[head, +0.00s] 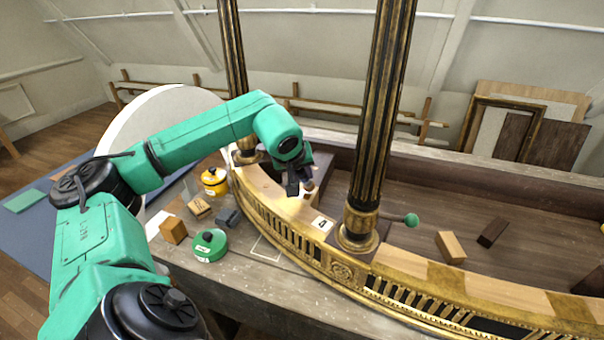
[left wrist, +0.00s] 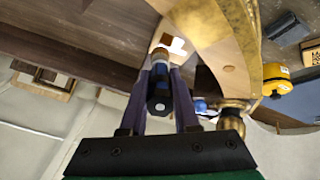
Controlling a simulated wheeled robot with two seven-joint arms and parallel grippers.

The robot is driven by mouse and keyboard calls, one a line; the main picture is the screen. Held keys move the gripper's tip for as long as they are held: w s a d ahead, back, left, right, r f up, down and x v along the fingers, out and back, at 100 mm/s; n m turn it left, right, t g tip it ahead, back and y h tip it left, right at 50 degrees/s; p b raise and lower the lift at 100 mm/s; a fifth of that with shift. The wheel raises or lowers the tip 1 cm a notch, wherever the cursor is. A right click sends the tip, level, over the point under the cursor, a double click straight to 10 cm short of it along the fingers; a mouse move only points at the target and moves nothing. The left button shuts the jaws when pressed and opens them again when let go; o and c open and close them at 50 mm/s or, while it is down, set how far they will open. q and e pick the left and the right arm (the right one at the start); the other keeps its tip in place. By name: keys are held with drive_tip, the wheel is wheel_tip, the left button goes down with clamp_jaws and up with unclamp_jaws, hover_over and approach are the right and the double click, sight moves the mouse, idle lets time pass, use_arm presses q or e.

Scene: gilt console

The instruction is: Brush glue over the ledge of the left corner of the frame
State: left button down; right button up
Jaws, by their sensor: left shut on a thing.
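The gilt curved frame (head: 342,270) runs across the console, with a light wood ledge (head: 262,186) between two black-and-gold columns. My left gripper (head: 298,188) is over this ledge, near the left column's base. No glue can be made out on the ledge. My right gripper is not in view.
The thick right column (head: 372,130) stands close right of my gripper. A yellow pot (head: 214,181), green pot (head: 209,246) and small blocks (head: 173,230) stand in front. Loose blocks (head: 450,247) lie inside at right.

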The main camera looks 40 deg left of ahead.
use_arm(q)
drive_tip(key=shift+s+a+r, duration=0.1)
drive_tip(key=shift+r, duration=0.55)
drive_tip(key=shift+s+a+r+p, duration=0.2)
drive_tip(key=shift+a+r+p, duration=0.2)
drive_tip(key=shift+r+p, duration=0.1)
drive_tip(key=shift+r, duration=0.15)
drive_tip(key=shift+w+d+r+p, duration=0.15)
drive_tip(key=shift+d+r+p, duration=0.1)
drive_tip(key=shift+r+p, duration=0.5)
drive_tip(key=shift+a+r+p, duration=0.15)
drive_tip(key=shift+r+p, duration=0.45)
drive_tip(key=shift+r, duration=0.45)
drive_tip(key=shift+r+p, duration=0.35)
drive_tip(key=shift+r, duration=0.2)
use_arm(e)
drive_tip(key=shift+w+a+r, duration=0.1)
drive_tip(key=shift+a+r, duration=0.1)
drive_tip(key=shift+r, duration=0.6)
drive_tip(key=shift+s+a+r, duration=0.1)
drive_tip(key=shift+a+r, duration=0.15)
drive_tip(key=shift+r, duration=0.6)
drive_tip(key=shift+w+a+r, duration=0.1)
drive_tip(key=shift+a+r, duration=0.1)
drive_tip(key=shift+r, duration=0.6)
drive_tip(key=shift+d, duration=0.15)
